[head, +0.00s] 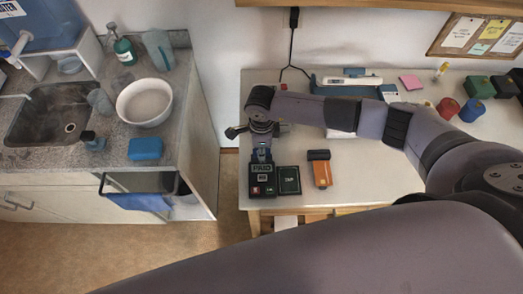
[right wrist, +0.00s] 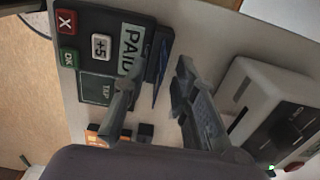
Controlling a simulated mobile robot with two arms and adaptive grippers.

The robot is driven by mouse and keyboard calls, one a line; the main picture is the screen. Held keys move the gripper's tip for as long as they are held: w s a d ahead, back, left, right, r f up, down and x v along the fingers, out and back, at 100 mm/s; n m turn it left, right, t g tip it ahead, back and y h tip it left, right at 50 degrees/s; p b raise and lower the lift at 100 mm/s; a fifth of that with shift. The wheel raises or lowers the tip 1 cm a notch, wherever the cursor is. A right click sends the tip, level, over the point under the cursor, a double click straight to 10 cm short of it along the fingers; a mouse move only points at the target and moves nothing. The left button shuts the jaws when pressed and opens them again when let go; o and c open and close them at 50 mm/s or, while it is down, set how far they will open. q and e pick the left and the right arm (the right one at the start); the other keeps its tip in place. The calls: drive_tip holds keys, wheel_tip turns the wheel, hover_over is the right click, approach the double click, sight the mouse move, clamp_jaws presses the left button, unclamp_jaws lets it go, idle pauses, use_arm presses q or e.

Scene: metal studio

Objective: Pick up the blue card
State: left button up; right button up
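The blue card (right wrist: 161,78) shows as a dark blue strip at the end of the black card terminal (right wrist: 102,42) in the right wrist view. It appears to stick out of the terminal beside the PAID screen; how deep it sits I cannot tell. In the head view the terminal (head: 262,188) lies near the table's left front corner, and the card is mostly hidden by my gripper. My right gripper (right wrist: 158,98) is open, with its fingers apart on either side of the card's end. In the head view it (head: 262,153) is just behind the terminal. My left gripper is out of view.
A black TAP pad (head: 289,180) adjoins the terminal, and an orange device (head: 321,173) lies to its right. A white machine (right wrist: 270,105) stands close beside my right gripper. The white table (head: 370,180) has clear room right of the orange device. A sink counter stands left across a gap.

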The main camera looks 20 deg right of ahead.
drive_tip(key=shift+f, duration=0.55)
clamp_jaws()
drive_tip(key=shift+r, duration=0.15)
